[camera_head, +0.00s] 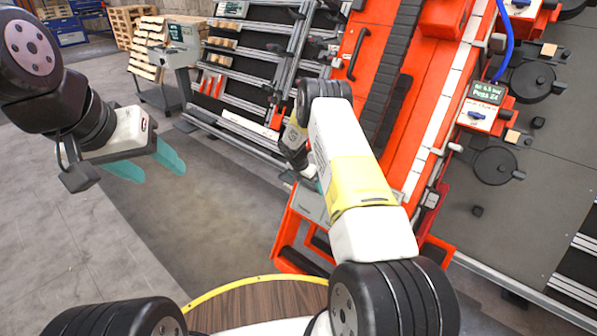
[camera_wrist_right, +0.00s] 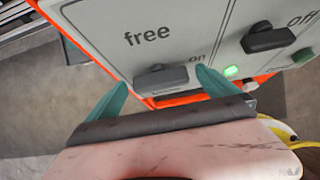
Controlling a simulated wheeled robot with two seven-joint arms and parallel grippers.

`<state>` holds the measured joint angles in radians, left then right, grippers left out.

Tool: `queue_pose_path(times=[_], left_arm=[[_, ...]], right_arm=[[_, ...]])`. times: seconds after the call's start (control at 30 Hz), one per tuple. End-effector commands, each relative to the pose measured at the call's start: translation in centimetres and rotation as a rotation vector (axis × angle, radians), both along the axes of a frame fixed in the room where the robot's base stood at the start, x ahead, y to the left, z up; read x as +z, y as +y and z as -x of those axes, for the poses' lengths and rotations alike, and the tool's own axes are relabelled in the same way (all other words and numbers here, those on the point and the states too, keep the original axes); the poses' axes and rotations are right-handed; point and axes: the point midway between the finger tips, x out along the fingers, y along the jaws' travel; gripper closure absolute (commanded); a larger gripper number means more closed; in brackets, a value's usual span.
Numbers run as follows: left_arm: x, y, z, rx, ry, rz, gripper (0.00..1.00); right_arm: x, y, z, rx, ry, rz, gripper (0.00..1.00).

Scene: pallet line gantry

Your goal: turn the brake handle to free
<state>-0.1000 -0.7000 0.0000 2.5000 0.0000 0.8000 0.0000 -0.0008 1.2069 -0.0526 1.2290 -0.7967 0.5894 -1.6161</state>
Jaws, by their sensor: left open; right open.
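In the right wrist view a light grey panel (camera_wrist_right: 100,20) carries a dark brake handle (camera_wrist_right: 160,78) lying roughly level, with "free" printed above it and "on" to its right. A label under the handle is mostly hidden. My right gripper (camera_wrist_right: 162,77) is open, one teal finger on each side of the handle; contact cannot be told. In the head view the panel (camera_head: 309,206) shows partly behind my right arm, which hides most of that gripper. My left gripper (camera_head: 163,176) is open and empty over the floor at the left.
A second dark knob (camera_wrist_right: 270,38) near "off", a lit green lamp (camera_wrist_right: 231,71) and a green button (camera_wrist_right: 303,56) sit on the panel's right. The orange conveyor frame (camera_head: 430,75) stands at the right.

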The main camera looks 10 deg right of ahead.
Motion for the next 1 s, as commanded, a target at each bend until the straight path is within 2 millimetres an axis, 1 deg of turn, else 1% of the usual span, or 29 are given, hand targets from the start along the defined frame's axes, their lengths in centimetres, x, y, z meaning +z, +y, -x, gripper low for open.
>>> queue_pose_path(times=[0.1, 0.13, 0.27, 0.3, 0.37, 0.4, 0.43, 0.77, 1.0], left_arm=[[0.00, 0.00, 0.00, 0.000, 0.000, 0.000, 0.44], [0.00, 0.00, 0.00, 0.000, 0.000, 0.000, 0.44], [0.00, 0.00, 0.00, 0.000, 0.000, 0.000, 0.44], [0.00, 0.00, 0.00, 0.000, 0.000, 0.000, 0.44], [0.00, 0.00, 0.00, 0.000, 0.000, 0.000, 0.44], [0.00, 0.00, 0.00, 0.000, 0.000, 0.000, 0.44], [0.00, 0.00, 0.00, 0.000, 0.000, 0.000, 0.44], [0.00, 0.00, 0.00, 0.000, 0.000, 0.000, 0.44], [0.00, 0.00, 0.00, 0.000, 0.000, 0.000, 0.44]], right_arm=[[0.01, 0.00, 0.02, 0.000, 0.000, 0.000, 0.02], [0.01, 0.01, 0.02, 0.000, 0.000, 0.000, 0.06], [0.02, 0.02, 0.03, 0.000, 0.000, 0.000, 0.31], [0.02, 0.02, 0.03, 0.000, 0.000, 0.000, 0.39], [0.02, 0.02, 0.03, 0.000, 0.001, -0.001, 0.51], [0.01, 0.03, 0.04, 0.000, 0.001, -0.001, 0.59], [0.01, 0.03, 0.04, 0.000, 0.001, 0.000, 0.64], [-0.01, 0.00, 0.19, -0.025, -0.032, -0.028, 0.64], [-0.05, -0.09, 0.44, -0.093, -0.136, -0.108, 0.64]])
